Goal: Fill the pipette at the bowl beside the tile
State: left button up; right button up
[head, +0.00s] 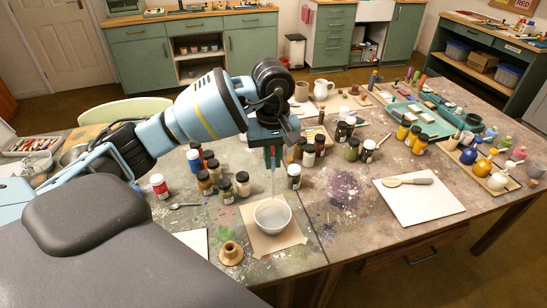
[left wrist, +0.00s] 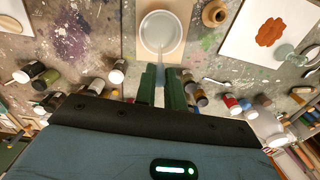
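My left gripper (head: 272,163) points down above the white bowl (head: 262,218). It is shut on a thin, clear pipette (head: 273,184), which hangs upright with its lower end at or just over the bowl; I cannot tell whether the tip is inside. In the left wrist view the fingers (left wrist: 161,88) flank the pipette (left wrist: 164,62), which points to the bowl (left wrist: 158,46). The bowl stands on brown paper (head: 291,240). A white tile (left wrist: 238,50) with an orange-brown patch lies beside it; its edge shows in the head view (head: 196,240). My right gripper is out of view.
A small tan pot (head: 231,253) stands close to the bowl. Several pigment jars (head: 242,184) crowd behind and left of it, with one jar (head: 294,176) at the right. A white board (head: 420,205) bears a wooden spoon (head: 405,182). The stained tabletop (head: 335,225) right of the bowl is clear.

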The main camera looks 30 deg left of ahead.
aim_at(272, 171)
pick_arm(q)
jog(key=shift+s+f, duration=0.1)
jog(key=shift+s, duration=0.1)
jog(key=shift+f, duration=0.2)
jog(key=shift+w+f+b, duration=0.1)
jog(key=shift+f+b, duration=0.5)
jog(key=shift+f, duration=1.1)
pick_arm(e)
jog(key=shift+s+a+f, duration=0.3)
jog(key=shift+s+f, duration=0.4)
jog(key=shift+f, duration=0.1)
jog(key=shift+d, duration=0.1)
